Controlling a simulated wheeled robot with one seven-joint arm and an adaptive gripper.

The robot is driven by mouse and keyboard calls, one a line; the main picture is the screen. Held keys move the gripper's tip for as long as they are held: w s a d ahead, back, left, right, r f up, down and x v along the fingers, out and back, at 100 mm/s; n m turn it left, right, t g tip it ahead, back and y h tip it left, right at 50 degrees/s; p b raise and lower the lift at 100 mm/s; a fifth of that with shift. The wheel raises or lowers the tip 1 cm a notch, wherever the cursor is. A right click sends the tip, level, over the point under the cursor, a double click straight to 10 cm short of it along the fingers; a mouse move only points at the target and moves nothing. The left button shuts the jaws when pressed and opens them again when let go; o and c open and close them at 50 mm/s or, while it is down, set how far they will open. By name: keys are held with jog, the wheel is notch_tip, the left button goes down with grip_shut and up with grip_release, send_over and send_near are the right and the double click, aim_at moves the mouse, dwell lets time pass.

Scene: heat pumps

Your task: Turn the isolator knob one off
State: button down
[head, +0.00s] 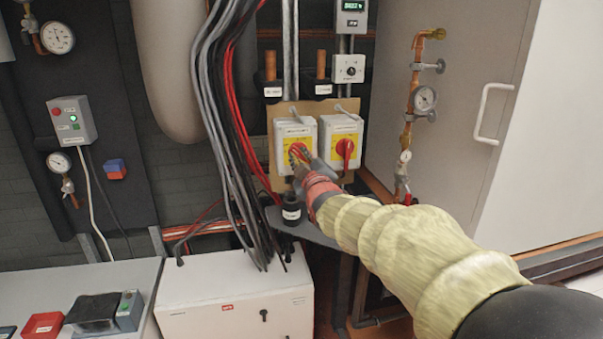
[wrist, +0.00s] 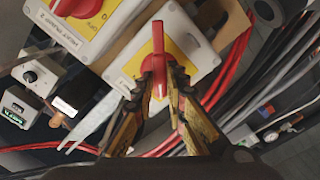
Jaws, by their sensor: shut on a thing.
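Two grey isolator boxes with yellow plates and red knobs sit side by side on a brown backboard. My gripper (head: 304,161) is at the left isolator box (head: 283,160) in the head view, its arm reaching in from the lower right. In the wrist view my gripper (wrist: 160,80) has its two fingers on either side of the red knob (wrist: 158,40), shut on its handle. The knob's upper end sticks out beyond the fingertips; its lower part is partly hidden. The other isolator's red knob (head: 345,149) is untouched, its handle upright; it also shows at the wrist view's top left (wrist: 75,6).
Hanging black, grey and red cables (head: 225,110) run close left of the isolators. Copper pipework with a gauge (head: 424,98) and a grey cabinet (head: 450,120) stand to the right. A white box (head: 235,300) is below.

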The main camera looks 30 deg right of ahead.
jog(key=n+b, duration=0.1)
jog(key=b, duration=0.1)
jog(key=n+b, duration=0.1)
jog(key=n, duration=0.1)
jog(key=n+b, duration=0.1)
jog(key=b, duration=0.1)
jog(key=shift+f+n+b, duration=0.25)
jog(key=shift+n+b, duration=0.05)
jog(key=n+b, duration=0.3)
jog(key=b, duration=0.1)
jog(key=shift+r+n, duration=0.1)
jog(key=shift+n, duration=0.2)
jog(key=c, duration=1.8)
grip_release()
jog(key=shift+r, duration=0.1)
jog(key=v, duration=1.2)
